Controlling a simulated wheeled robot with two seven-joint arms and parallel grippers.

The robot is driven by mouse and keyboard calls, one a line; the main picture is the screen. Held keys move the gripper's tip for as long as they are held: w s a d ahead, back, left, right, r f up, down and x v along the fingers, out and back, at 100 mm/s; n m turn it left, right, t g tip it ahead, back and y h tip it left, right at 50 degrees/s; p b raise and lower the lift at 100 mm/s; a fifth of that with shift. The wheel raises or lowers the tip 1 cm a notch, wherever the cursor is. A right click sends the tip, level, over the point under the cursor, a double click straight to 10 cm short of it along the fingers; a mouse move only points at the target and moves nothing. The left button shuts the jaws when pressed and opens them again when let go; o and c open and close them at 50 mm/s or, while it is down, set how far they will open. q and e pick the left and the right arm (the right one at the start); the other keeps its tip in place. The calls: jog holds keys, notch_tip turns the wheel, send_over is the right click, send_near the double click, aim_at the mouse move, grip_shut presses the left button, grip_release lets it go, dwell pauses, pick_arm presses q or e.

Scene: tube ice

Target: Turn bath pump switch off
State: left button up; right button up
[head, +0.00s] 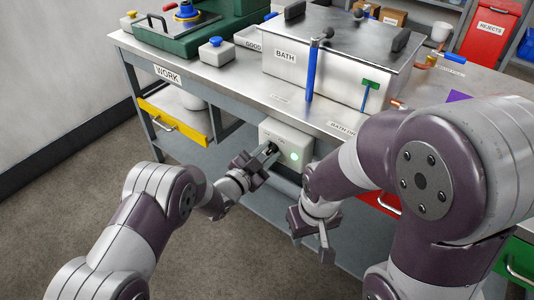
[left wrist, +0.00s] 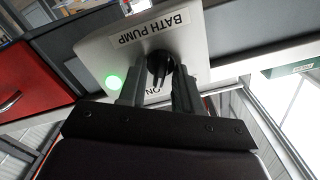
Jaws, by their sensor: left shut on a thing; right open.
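The bath pump switch is a white box (head: 298,137) mounted under the front edge of the workbench. Its green lamp (head: 294,156) is lit. In the left wrist view, the box (left wrist: 193,45) carries a "BATH PUMP" label (left wrist: 150,28) and a black rotary knob (left wrist: 159,62), with "ON" lettering partly visible near the fingers. The green lamp also glows there (left wrist: 113,82). My left gripper (head: 268,153) is shut on the knob; its fingers (left wrist: 159,80) sit on both sides of it. My right gripper (head: 311,240) is open and empty, low in front of the bench.
A metal bath (head: 284,66) labelled "BATH" stands on the bench above the switch, with a blue-handled tool (head: 311,75) at its front. Floor at the left is clear.

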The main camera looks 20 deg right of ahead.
pick_arm(q)
jog(key=n+p, duration=0.1)
jog(key=n, duration=0.5)
jog(key=shift+a+n, duration=0.1)
jog(key=shift+n, duration=0.2)
jog(key=n+p, duration=0.1)
jog(key=n, duration=0.3)
jog(key=shift+w+n, duration=0.15)
jog(key=shift+n, duration=0.25)
jog(key=shift+f+n, duration=0.1)
jog(key=shift+n, duration=0.2)
jog(key=o, duration=0.7)
jog(key=shift+a, duration=0.1)
jog(key=shift+c, duration=0.2)
jog(key=p+v, duration=0.2)
jog(key=v, duration=1)
jog(key=shift+s+a, duration=0.25)
jog(key=shift+s, duration=0.05)
